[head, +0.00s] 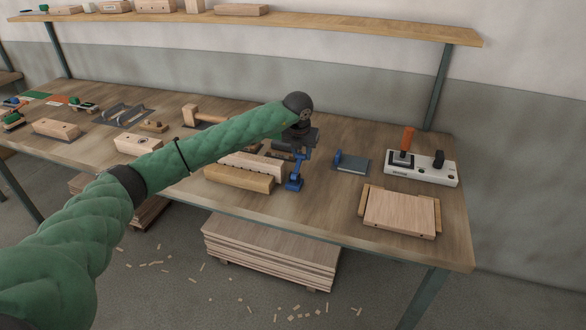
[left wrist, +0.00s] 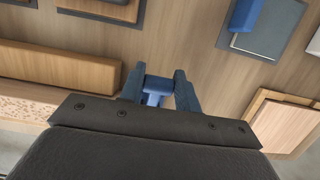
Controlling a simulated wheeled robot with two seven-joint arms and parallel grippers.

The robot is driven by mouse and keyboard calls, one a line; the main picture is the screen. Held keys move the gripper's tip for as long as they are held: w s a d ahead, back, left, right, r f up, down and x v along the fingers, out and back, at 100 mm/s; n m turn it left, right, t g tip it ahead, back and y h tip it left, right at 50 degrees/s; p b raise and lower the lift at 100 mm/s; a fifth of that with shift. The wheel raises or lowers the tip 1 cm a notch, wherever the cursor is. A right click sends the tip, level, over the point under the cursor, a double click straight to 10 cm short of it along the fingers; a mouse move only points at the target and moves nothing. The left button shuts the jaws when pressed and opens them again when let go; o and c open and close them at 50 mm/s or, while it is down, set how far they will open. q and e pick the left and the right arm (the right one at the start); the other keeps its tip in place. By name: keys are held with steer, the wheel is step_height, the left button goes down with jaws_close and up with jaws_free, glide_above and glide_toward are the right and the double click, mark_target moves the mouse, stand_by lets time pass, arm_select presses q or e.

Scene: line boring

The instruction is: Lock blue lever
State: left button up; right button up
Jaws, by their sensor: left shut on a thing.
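A blue lever (head: 295,184) stands near the front edge of the workbench, right of a wooden block. My left gripper (head: 301,152) reaches down over it from above. In the left wrist view the blue lever (left wrist: 156,87) sits between the two fingers of my left gripper (left wrist: 159,84), which is shut on it. The gripper body hides part of the lever and its base, so I cannot tell its exact angle. My right gripper is in neither view.
Wooden blocks (head: 240,178) lie just left of the lever. A dark plate with a blue upright part (head: 352,164) lies to the right. Further right are a white fixture (head: 430,174) with an orange handle and a wooden board (head: 400,210). Bare bench lies between these.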

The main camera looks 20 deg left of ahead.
mark_target(301, 153)
arm_select(q)
steer(key=shift+f, duration=0.2)
steer(key=shift+w+f+b, duration=0.15)
steer(key=shift+f+b, duration=0.3)
steer(key=shift+b, duration=0.1)
steer(key=o, duration=0.9)
steer(key=shift+r, duration=0.2)
steer(key=shift+r, duration=0.1)
steer(key=shift+p+v, duration=0.5)
steer(key=shift+v, duration=1.4)
steer(key=shift+p+v, duration=0.35)
steer(key=shift+v, duration=1.7)
